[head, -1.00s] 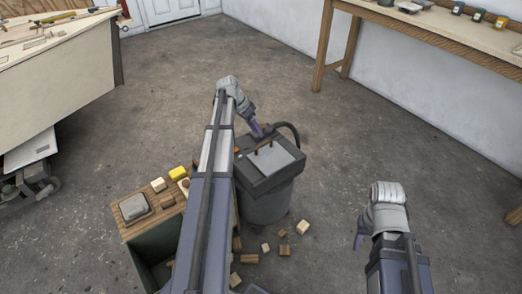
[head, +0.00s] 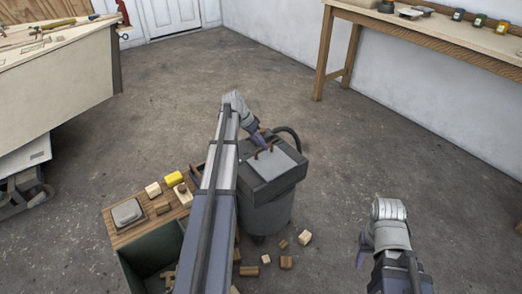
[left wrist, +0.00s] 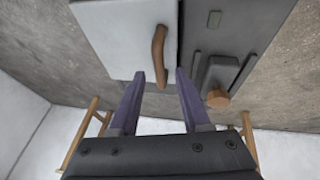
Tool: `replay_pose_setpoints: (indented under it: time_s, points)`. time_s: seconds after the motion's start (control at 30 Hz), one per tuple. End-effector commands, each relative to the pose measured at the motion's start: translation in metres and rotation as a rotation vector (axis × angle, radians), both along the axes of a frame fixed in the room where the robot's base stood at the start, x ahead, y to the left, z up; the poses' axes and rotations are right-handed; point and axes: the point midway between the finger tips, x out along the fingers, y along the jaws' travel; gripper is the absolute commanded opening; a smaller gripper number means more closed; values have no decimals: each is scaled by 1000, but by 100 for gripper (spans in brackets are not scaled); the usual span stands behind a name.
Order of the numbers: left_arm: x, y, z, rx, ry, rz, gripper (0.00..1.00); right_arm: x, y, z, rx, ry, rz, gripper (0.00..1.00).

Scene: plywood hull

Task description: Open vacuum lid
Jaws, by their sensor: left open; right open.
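The shop vacuum (head: 264,208) is a grey drum standing on the floor, with a dark square head. A light grey lid panel (head: 280,165) lies flat on top and looks closed. In the left wrist view the lid (left wrist: 122,38) carries a brown curved handle (left wrist: 159,55) near its edge. My left gripper (head: 266,147) is at the top of the vacuum. In the left wrist view its two purple fingers (left wrist: 171,74) are apart, just short of the handle's near end, with nothing between them. My right gripper (head: 364,250) hangs empty over the floor, away from the vacuum.
A wooden-topped box (head: 118,239) with an open green bin stands left of the vacuum, holding a yellow block (head: 173,178) and other pieces. Several wood blocks (head: 286,262) lie on the floor. A workbench (head: 440,38) stands at the far wall. Floor beyond is clear.

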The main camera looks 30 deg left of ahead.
Motion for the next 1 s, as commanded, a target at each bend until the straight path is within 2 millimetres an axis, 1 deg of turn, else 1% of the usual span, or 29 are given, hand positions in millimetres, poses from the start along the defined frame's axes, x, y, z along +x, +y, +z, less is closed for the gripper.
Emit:
replay_pose_setpoints:
  time_s: [0.03, 0.07, 0.37, 0.8, 1.0]
  points:
    - [2, -2, -8, 0, 0, 0, 47, 0, 0, -8, -1, 0, 0, 50]
    - [2, -2, -9, 0, 0, 0, 47, 0, 0, -9, -1, 0, 0, 50]
    - [3, -3, -8, 0, 0, 0, 47, 0, 0, -8, -2, -1, 1, 50]
    - [3, -3, -8, 0, 0, 0, 0, 0, 0, -8, -2, -1, 0, 50]
    - [3, -3, -9, 0, 0, 0, 0, 0, 0, -8, -2, -1, 0, 50]
